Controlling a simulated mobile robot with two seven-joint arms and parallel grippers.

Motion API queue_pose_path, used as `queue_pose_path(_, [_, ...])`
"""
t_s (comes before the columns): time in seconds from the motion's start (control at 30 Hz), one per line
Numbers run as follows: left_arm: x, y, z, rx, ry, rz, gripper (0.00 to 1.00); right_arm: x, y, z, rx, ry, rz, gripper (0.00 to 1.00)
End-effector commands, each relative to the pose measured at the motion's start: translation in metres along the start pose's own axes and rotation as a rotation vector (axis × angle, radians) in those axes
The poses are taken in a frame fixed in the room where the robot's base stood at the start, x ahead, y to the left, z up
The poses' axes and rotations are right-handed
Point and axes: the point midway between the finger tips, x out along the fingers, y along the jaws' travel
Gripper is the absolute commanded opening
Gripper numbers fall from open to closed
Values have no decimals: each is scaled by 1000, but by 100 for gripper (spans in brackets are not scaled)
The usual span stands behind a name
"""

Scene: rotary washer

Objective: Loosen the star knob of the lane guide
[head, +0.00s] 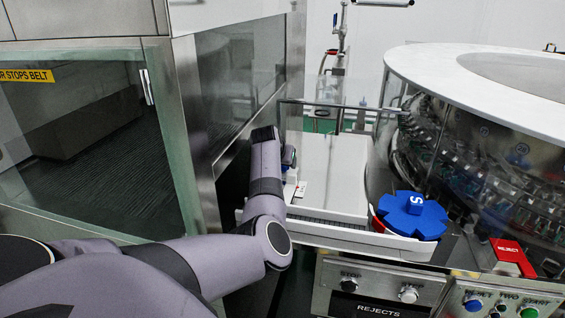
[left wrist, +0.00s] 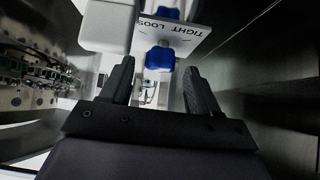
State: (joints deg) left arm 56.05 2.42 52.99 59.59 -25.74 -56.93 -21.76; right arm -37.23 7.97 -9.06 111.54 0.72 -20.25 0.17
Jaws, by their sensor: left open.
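The blue star knob (left wrist: 160,59) shows in the left wrist view, below a white plate (left wrist: 175,33) lettered TIGHT and LOOS, the rest cut off from sight. Another blue part (left wrist: 168,13) sits above the plate. My left gripper (left wrist: 159,68) is open, its two dark fingers apart on either side of the knob in the picture; I cannot tell whether they reach it or touch it. In the head view my left arm reaches over the white infeed bed, and its gripper is mostly hidden. A small bluish part (head: 289,155) shows beside the wrist. My right gripper is not in view.
A steel-framed glass enclosure (head: 190,120) stands close left of my arm. The round washer (head: 470,130) stands right, with a blue star wheel (head: 414,216) marked S before it.

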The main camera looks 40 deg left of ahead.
Motion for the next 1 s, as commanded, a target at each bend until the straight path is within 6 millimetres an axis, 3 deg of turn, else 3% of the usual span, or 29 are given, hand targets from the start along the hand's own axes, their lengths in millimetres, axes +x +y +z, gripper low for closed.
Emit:
queue_pose_path(0.57, [13, 0, 0, -1, 0, 1, 61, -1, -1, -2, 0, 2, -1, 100])
queue_pose_path(0.6, [13, 0, 0, -1, 0, 1, 58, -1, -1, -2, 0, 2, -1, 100])
queue_pose_path(0.77, [13, 0, 0, -1, 0, 1, 6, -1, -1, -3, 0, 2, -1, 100])
queue_pose_path(1.0, [13, 1, 0, -5, 0, -6, 5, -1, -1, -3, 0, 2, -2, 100])
